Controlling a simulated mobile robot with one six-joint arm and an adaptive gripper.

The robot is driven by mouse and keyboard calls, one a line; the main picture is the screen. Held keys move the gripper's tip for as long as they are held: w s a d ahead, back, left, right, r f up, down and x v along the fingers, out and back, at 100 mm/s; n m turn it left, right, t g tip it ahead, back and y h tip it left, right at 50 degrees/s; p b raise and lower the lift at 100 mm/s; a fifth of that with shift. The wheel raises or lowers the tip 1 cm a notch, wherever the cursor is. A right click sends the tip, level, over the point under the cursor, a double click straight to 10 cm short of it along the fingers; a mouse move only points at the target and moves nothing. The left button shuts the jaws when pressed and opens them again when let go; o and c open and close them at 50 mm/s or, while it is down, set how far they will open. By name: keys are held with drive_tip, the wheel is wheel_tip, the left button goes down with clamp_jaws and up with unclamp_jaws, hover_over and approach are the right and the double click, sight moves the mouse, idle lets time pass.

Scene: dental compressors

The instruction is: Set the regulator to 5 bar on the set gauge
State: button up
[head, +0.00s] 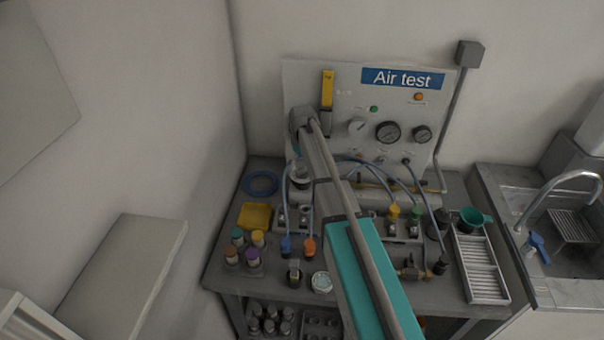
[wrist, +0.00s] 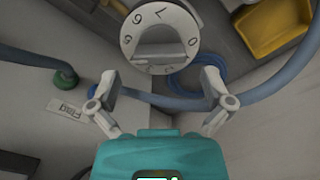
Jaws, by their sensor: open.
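A pale grey round knob (wrist: 160,38) with digits printed around its face is at the top middle of the wrist view. I cannot tell whether it is the regulator. My gripper (wrist: 158,76) is open; its two fingers are spread below the knob to left and right, with nothing between them. In the head view my arm hides most of that spot. On the Air test panel (head: 345,92) are a small pale dial (head: 357,126), a large dark gauge (head: 388,132) and a smaller dark gauge (head: 423,134). Their readings are too small to tell, and I cannot tell which is the set gauge.
Blue hoses (wrist: 40,66) run close to both sides of my gripper in the wrist view. A yellow tray (wrist: 272,24) lies at upper right there. The bench (head: 219,272) holds coloured fittings, a coiled blue hose (head: 261,183) and a slatted rack (head: 481,266). A sink stands right.

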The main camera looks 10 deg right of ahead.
sight(302, 171)
drive_tip(key=shift+f+b, duration=0.9)
drive_tip(key=shift+f, duration=0.25)
drive_tip(key=c, duration=1)
drive_tip(key=shift+m, duration=1.5)
drive_tip(key=o, duration=1)
